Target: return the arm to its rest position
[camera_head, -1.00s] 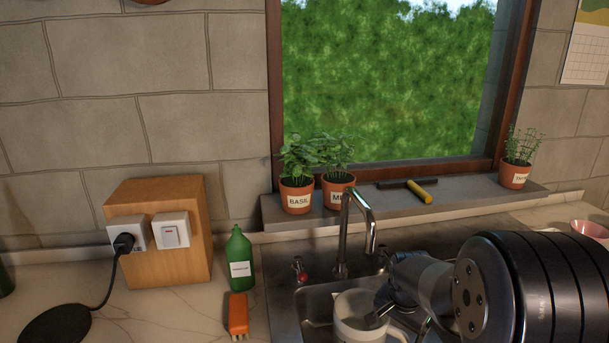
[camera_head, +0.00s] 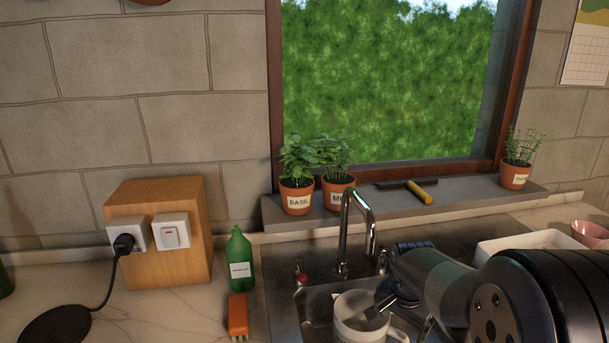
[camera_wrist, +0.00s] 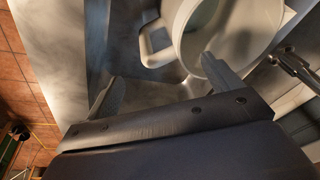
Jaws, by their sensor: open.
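My gripper (camera_head: 388,300) is open and empty at the right side of the sink, in front of the tap. In the wrist view its two fingers (camera_wrist: 160,88) stand wide apart with nothing between them but the sink surface. A white mug (camera_head: 350,325) stands upright in the sink, its lower part cut off by the picture edge. One finger overlaps the mug's mouth in the head view; I cannot tell whether it touches. In the wrist view the mug (camera_wrist: 186,18) and its handle lie just beyond the fingertips. My arm fills the lower right of the head view.
The tap (camera_head: 344,235) rises behind the mug. A white tray (camera_head: 490,250) and a pink bowl (camera_head: 590,234) are at right. Potted herbs (camera_head: 297,195) and a yellow-handled tool (camera_head: 420,193) are on the sill.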

